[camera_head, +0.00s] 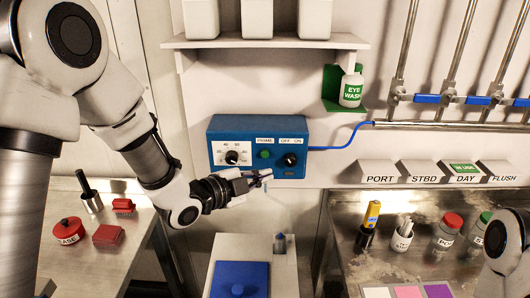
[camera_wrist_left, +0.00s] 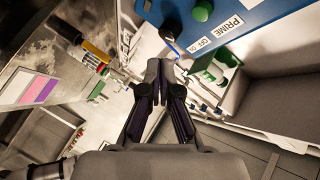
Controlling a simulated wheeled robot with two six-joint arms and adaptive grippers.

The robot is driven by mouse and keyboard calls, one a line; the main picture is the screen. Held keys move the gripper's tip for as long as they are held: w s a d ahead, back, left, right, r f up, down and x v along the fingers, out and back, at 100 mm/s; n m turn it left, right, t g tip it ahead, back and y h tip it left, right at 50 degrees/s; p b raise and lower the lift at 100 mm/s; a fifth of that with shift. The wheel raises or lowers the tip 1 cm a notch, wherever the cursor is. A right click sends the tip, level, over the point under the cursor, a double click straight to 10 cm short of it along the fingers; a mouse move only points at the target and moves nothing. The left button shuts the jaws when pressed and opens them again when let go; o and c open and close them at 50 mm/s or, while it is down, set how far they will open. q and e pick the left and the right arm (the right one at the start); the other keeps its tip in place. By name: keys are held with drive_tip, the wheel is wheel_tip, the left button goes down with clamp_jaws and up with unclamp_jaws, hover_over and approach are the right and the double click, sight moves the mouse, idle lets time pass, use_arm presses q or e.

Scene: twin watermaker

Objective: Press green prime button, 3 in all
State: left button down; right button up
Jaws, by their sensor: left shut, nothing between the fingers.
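The blue control box (camera_head: 222,133) is on the wall in the middle of the head view. Its green prime button (camera_head: 265,154) sits under the PRIME label, between a white dial and a black OFF/ON knob (camera_head: 290,160). In the left wrist view the green button (camera_wrist_left: 202,11) shows at the top, apart from the fingers. My left gripper (camera_head: 266,176) is shut and empty, in front of the box's lower edge and below the button. Its shut fingers also show in the wrist view (camera_wrist_left: 162,68). My right gripper is out of view; only part of that arm shows at the right edge.
A shelf (camera_head: 265,42) with white containers is above the box. A green eye wash holder (camera_head: 332,88) is to its right. A bench (camera_head: 345,215) with bottles and a marker is at right; a table (camera_head: 80,262) with red items is at left.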

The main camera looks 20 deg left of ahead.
sight(265, 154)
use_arm(q)
drive_tip(key=shift+w+a+p, duration=0.1)
drive_tip(key=shift+w+a, duration=0.15)
drive_tip(key=shift+w, duration=0.6)
drive_tip(key=shift+w+a+p, duration=0.15)
drive_tip(key=shift+w+a, duration=0.1)
drive_tip(key=shift+w, duration=0.6)
drive_tip(key=shift+w+a+p, duration=0.1)
drive_tip(key=shift+w+a, duration=0.15)
drive_tip(key=shift+w, duration=0.6)
drive_tip(key=shift+w, duration=0.1)
drive_tip(key=shift+w+a, duration=0.1)
drive_tip(key=shift+w, duration=0.2)
drive_tip(key=shift+w+a, duration=0.15)
drive_tip(key=shift+w, duration=0.25)
drive_tip(key=shift+s+d+b, duration=0.25)
drive_tip(key=shift+s+b, duration=0.2)
drive_tip(key=shift+s, duration=0.4)
